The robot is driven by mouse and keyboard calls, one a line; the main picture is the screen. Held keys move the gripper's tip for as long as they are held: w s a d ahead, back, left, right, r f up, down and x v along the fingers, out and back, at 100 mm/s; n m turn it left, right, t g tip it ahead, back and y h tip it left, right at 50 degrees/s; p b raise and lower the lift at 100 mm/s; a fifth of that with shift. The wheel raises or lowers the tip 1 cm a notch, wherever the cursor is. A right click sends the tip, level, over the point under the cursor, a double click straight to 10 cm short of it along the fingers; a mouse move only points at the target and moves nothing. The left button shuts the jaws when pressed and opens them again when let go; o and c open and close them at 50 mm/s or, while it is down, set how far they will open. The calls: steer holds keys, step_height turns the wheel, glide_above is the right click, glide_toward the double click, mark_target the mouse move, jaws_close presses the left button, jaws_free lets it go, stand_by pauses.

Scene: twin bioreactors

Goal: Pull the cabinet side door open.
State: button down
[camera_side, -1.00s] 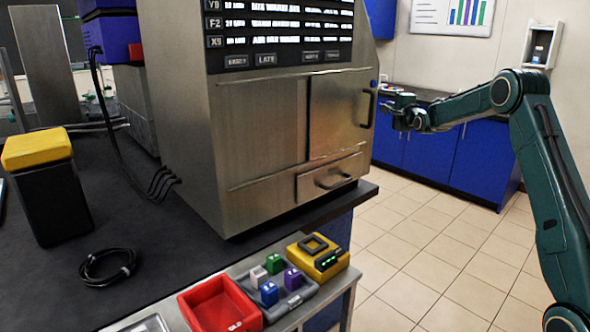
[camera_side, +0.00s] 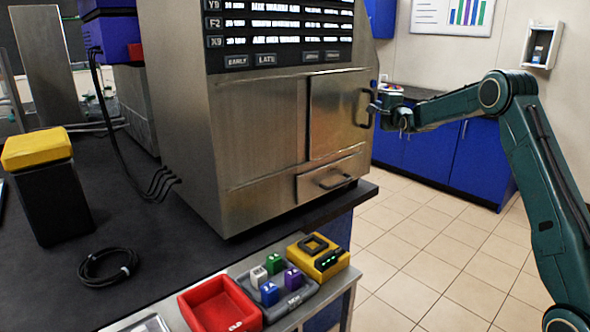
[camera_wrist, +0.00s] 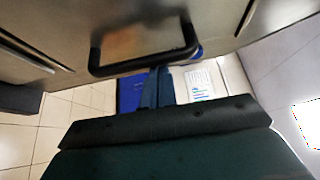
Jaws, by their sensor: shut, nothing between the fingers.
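The cabinet side door (camera_side: 335,118) is a brushed-steel panel on the right of the cabinet's front. It looks closed, flush with the front. Its dark bar handle (camera_side: 367,110) stands upright near the door's right edge. The handle (camera_wrist: 145,65) also shows large in the wrist view as a black U-shaped bar. My gripper (camera_side: 375,107) is at the handle, with its fingers shut and empty. In the wrist view the fingertips (camera_wrist: 157,75) reach the bar's outer side; I cannot tell whether they touch it.
A drawer (camera_side: 330,179) with its own handle sits below the door. A yellow device (camera_side: 318,257), a tray of coloured blocks (camera_side: 292,298) and a red bin (camera_side: 220,303) stand on a lower shelf in front.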

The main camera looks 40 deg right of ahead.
steer(key=shift+a, duration=0.15)
steer(key=a, duration=2.5)
steer(key=shift+a, duration=0.4)
steer(key=shift+d, duration=0.15)
steer(key=s+a, duration=0.1)
steer(key=s, duration=0.8)
steer(key=shift+s+a, duration=0.2)
